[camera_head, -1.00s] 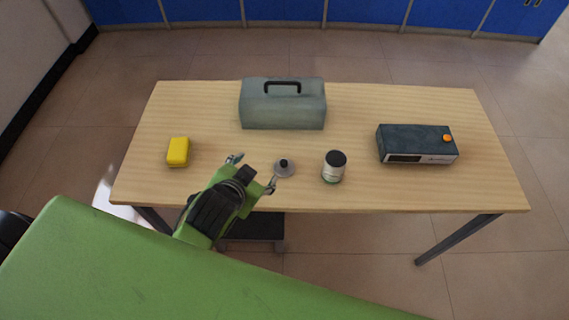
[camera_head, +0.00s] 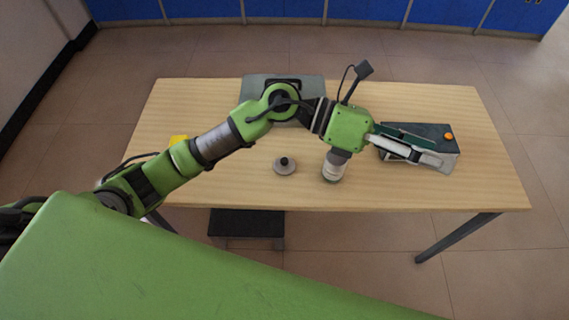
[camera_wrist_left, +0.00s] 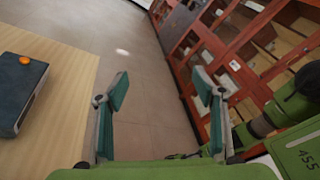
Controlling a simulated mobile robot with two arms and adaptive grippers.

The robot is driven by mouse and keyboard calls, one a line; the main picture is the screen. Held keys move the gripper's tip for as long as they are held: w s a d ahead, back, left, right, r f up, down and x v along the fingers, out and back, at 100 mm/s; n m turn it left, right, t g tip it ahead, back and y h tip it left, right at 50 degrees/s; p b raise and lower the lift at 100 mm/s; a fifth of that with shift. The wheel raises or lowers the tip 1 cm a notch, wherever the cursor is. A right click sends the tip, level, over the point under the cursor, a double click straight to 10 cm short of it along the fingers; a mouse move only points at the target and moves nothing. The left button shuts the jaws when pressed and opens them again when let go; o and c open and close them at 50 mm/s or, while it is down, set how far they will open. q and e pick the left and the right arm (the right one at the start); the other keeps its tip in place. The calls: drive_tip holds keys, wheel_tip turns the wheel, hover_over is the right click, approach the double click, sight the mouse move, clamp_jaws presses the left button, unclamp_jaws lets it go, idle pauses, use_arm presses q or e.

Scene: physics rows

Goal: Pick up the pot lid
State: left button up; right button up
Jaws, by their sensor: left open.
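The pot lid (camera_head: 284,166) is a small grey disc with a dark knob, lying on the wooden table (camera_head: 230,190) near its front edge in the head view. My left gripper (camera_head: 446,160) is open and empty. It is well to the right of the lid, over or in front of the dark box at the right. In the left wrist view the two fingers (camera_wrist_left: 160,95) are apart with floor between them. The lid is not in the left wrist view. My right gripper is in neither view.
A dark box with an orange knob (camera_head: 448,136) is partly behind my gripper. A can (camera_head: 333,171) stands right of the lid, its top covered by my arm. A grey toolbox (camera_head: 258,90) and a yellow object (camera_head: 178,140) are partly hidden. Red shelving (camera_wrist_left: 215,50) shows beyond.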

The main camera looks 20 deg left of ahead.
use_arm(q)
drive_tip(key=w+a+f+m+g+y, duration=0.1)
drive_tip(key=a+f+m+y, duration=0.2)
drive_tip(key=a+f+y, duration=0.45)
drive_tip(key=m+t+y, duration=0.1)
drive_tip(key=y, duration=0.8)
approach(284, 160)
wheel_tip(284, 160, down, 4)
drive_tip(key=shift+s+f+p, duration=0.1)
drive_tip(key=shift+f+p, duration=0.15)
drive_tip(key=shift+p, duration=0.35)
wheel_tip(284, 160, down, 5)
drive_tip(key=shift+d+r+p, duration=0.15)
drive_tip(key=shift+d+p, duration=0.05)
drive_tip(key=shift+p, duration=0.5)
drive_tip(key=shift+f, duration=0.55)
drive_tip(key=c, duration=1.1)
